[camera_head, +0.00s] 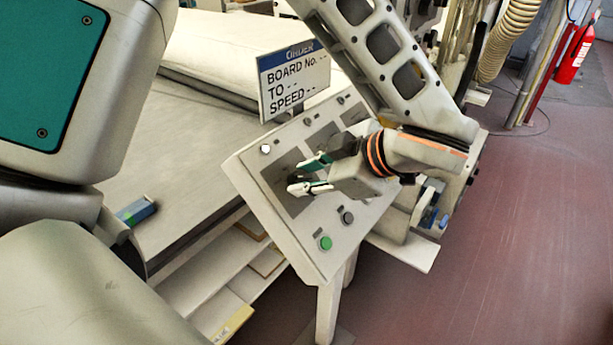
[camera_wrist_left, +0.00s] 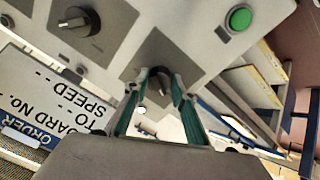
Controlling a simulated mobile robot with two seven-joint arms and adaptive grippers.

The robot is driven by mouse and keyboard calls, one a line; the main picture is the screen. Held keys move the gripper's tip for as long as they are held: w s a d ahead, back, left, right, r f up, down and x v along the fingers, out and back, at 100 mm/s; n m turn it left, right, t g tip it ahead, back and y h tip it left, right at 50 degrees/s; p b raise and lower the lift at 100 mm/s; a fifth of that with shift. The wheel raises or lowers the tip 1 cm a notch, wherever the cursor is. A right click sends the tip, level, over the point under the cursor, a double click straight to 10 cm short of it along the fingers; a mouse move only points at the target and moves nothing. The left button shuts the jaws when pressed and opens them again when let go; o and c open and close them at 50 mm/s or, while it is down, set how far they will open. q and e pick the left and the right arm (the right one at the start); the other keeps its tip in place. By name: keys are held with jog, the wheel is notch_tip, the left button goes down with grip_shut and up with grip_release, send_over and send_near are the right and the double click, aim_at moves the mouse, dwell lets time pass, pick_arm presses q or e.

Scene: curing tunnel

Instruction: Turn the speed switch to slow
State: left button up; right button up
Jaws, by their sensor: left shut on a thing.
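The slanted control panel (camera_head: 318,262) stands at the middle of the head view, with dark square plates on its face. My left gripper (camera_head: 308,176) is at the panel, over one of these plates. In the left wrist view its two teal fingers (camera_wrist_left: 160,78) are closed about a dark rotary switch (camera_wrist_left: 157,88) on a grey plate. The fingers hide much of the switch, and I cannot read its label or setting. A second black rotary switch (camera_wrist_left: 80,22) is on another plate, clear of the fingers. My right gripper is not in view.
An order sign (camera_head: 292,84) with blank board and speed entries stands behind the panel. A green button (camera_head: 325,243) and a dark button (camera_head: 347,217) are on the panel's lower part. Red floor is free at right.

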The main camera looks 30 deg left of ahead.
pick_arm(q)
jog(key=o, duration=1.1)
jog(key=v, duration=0.7)
jog(key=shift+d+r, duration=0.15)
jog(key=shift+r, duration=0.05)
jog(key=shift+s, duration=0.1)
